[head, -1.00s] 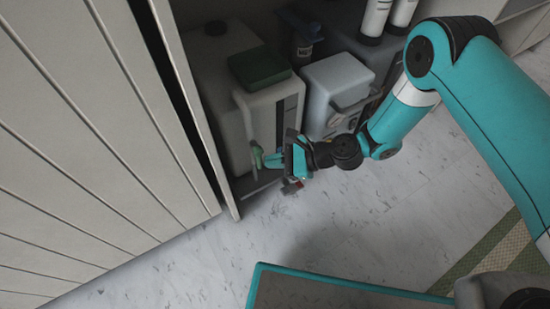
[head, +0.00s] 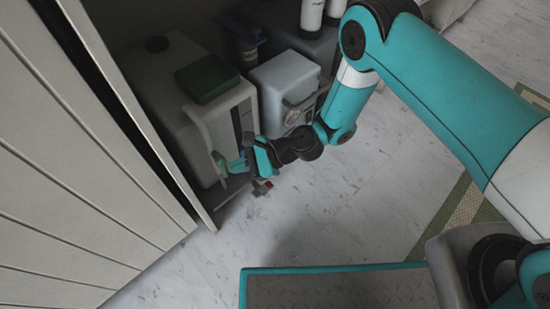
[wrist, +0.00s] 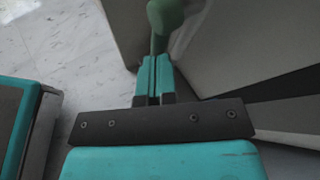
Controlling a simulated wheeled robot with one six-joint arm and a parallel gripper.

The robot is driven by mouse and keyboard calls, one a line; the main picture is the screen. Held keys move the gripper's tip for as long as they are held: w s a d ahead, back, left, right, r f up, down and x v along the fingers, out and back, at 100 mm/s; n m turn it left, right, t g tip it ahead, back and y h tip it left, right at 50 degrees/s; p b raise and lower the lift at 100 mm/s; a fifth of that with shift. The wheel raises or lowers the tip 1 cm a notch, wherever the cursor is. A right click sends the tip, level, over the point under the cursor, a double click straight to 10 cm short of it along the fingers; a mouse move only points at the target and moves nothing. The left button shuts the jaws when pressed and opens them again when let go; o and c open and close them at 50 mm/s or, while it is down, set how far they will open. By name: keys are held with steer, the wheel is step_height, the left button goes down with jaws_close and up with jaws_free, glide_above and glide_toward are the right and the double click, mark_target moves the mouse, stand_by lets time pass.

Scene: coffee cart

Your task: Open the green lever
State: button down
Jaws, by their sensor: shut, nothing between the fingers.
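The green lever (head: 220,164) hangs at the front lower edge of a cream container with a dark green lid, inside the cabinet. In the wrist view the lever (wrist: 166,14) shows as a rounded green knob with a thin stem, just past my fingertips. My gripper (head: 238,165) is beside the lever, on its right in the head view. In the wrist view my gripper (wrist: 153,75) has its teal fingers together with nothing between them. The tips are at or very near the stem; I cannot tell whether they touch it.
The cream container (head: 180,105) stands beside a smaller grey container (head: 284,85). A small red-and-grey fitting (head: 262,187) sits low below my gripper. The slatted cabinet panel (head: 75,140) bounds the left side.

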steer(key=w+d+p, duration=0.2)
steer(key=d+p, duration=0.2)
steer(key=d, duration=1)
steer(key=shift+f, duration=0.35)
steer(key=shift+w+a, duration=0.1)
step_height(320, 180, up, 28)
steer(key=d+n+g+h+p, duration=0.1)
steer(key=n+h+p, duration=0.3)
steer(key=n, duration=0.7)
steer(key=s+d+r+n+t+h+p, duration=0.1)
steer(key=s+d+r+n+h+p, duration=0.1)
steer(key=s+d+r+n, duration=0.5)
steer(key=s+d+r+n+t+h+p, duration=0.1)
steer(key=s+d+r+n+h, duration=0.15)
steer(key=s+r, duration=0.75)
step_height(320, 180, up, 39)
steer(key=p, duration=3.8)
steer(key=shift+w+a+r, duration=0.15)
steer(key=shift+w+a, duration=0.1)
steer(key=shift+w, duration=0.2)
